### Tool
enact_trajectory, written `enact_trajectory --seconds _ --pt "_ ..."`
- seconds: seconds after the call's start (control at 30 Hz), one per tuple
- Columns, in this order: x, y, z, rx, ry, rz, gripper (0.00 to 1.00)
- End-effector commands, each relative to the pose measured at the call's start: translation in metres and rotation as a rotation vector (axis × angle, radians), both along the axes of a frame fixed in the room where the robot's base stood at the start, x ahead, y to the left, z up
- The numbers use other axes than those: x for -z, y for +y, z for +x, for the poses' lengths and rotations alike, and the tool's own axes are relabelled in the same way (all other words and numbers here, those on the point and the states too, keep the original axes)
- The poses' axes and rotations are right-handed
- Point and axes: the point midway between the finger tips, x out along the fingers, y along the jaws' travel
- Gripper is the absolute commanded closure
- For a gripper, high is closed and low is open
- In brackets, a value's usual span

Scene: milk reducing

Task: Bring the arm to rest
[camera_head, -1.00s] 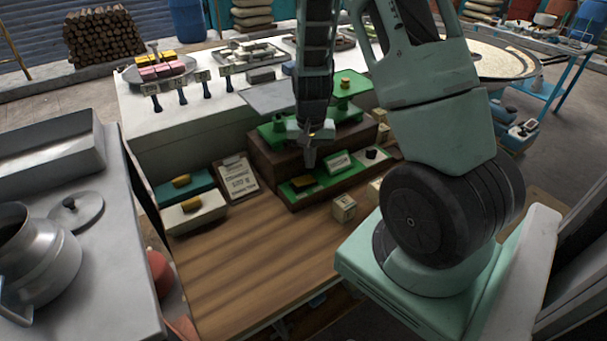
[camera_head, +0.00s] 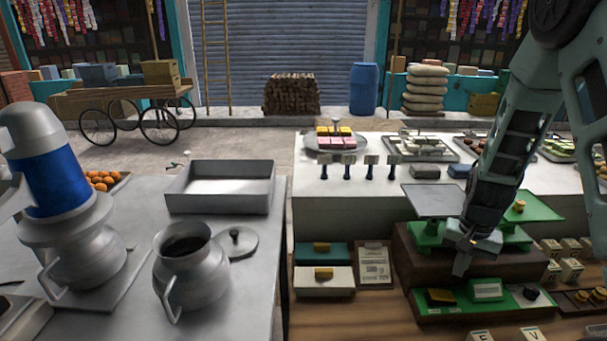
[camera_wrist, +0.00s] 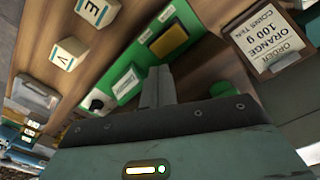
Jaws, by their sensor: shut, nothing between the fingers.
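My gripper (camera_head: 463,262) hangs from my arm at the right of the head view, in front of the green balance scale (camera_head: 516,236) and above the green tray (camera_head: 440,312). Its fingers are shut with nothing between them. I cannot tell the exact gap between the fingers and the tray.
Lettered cubes (camera_wrist: 68,52) lie nearby. A metal table with a jug (camera_head: 190,270) stands at left.

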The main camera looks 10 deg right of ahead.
Motion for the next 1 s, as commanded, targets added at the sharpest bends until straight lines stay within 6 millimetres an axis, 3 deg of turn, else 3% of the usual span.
enact_trajectory --seconds 0.07,0.17,0.27,0.33,0.47,0.5,0.6,0.7,0.8,1.0 --pt "0.0 0.0 0.0 0.0 0.0 0.0 1.0" --pt "-0.003 0.029 0.007 -0.077 -0.013 0.019 1.0" --pt "-0.012 0.085 0.012 -0.235 -0.031 0.053 1.0" --pt "-0.021 0.135 0.008 -0.382 -0.043 0.08 1.0" --pt "-0.037 0.224 -0.025 -0.692 -0.054 0.112 1.0" --pt "-0.041 0.248 -0.041 -0.792 -0.054 0.115 1.0" --pt "-0.048 0.295 -0.086 -1.035 -0.052 0.109 1.0" --pt "-0.051 0.322 -0.13 -1.238 -0.047 0.087 1.0" --pt "-0.052 0.333 -0.159 -1.371 -0.043 0.063 1.0" --pt "-0.054 0.337 -0.179 -1.459 -0.038 0.043 1.0"
